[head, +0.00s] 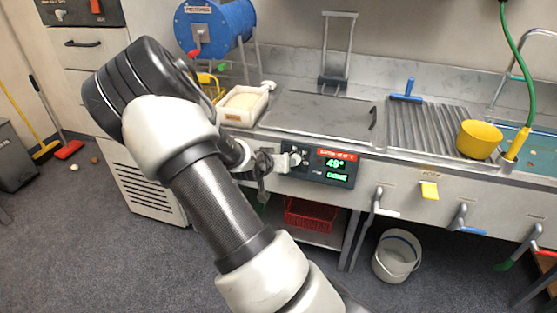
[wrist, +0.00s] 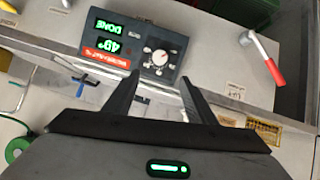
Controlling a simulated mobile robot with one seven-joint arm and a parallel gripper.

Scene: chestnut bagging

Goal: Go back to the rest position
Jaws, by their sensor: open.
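My gripper (wrist: 160,77) is open and empty in the wrist view, its two dark fingers spread apart. Just beyond the fingertips is a dark control panel (wrist: 133,45) with a knob and green displays, seen upside down; they read 49° and what looks like DONE. In the head view my gripper (head: 263,176) is small and partly hidden by my arm. It is in front of the counter, just left of the control panel (head: 318,166). Whether the fingers touch the panel I cannot tell.
A steel counter (head: 300,112) runs along the wall with a blue drum (head: 215,27), a white tray (head: 243,103) and a yellow bowl (head: 479,139). Lever handles (head: 375,203) stick out of its front. A white bucket (head: 397,256) stands below. The grey floor at left is mostly clear.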

